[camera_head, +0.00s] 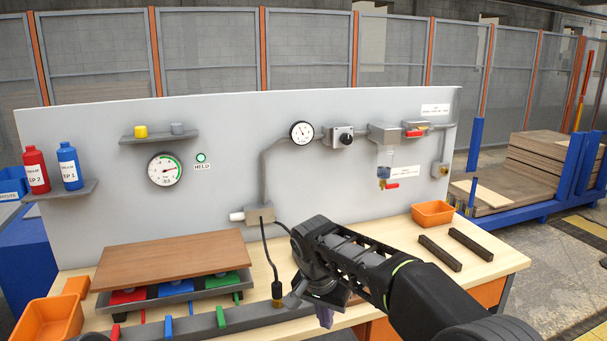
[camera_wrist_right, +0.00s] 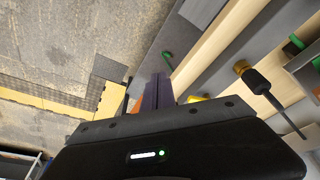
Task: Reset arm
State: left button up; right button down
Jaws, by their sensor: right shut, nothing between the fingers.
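My right arm comes in from the lower right in the head view. Its gripper (camera_head: 325,317) hangs at the front edge of the workbench (camera_head: 375,242), pointing down. The purple fingers are together with nothing between them. In the right wrist view the gripper's fingers (camera_wrist_right: 157,92) also show close together, beside the bench edge with the floor beyond.
A brown board (camera_head: 172,257) lies over a grey tray with red, blue and green parts. Orange bins stand at the left (camera_head: 48,320) and right (camera_head: 433,213). Two dark bars (camera_head: 440,253) lie at the right. A grey panel (camera_head: 235,130) with gauges and valves stands behind.

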jog(key=s+f+n+g+y, duration=0.15)
jog(key=s+f, duration=0.35)
jog(key=f, duration=0.8)
jog(key=s+f+n+g+y, duration=0.15)
jog(key=s+f, duration=0.35)
jog(key=f, duration=0.8)
jog(key=s+f+y, duration=0.1)
jog(key=s+f, duration=0.2)
jog(key=s, duration=0.4)
jog(key=s+d+f, duration=0.1)
jog(key=s+f, duration=0.3)
jog(key=s, duration=0.4)
jog(key=s+d+f+t+y, duration=0.1)
jog(key=s+f, duration=0.2)
jog(key=s, duration=0.5)
jog(key=shift+s+d+f+n+y, duration=0.25)
jog(key=shift+f+n+y, duration=0.05)
jog(key=shift+f, duration=0.1)
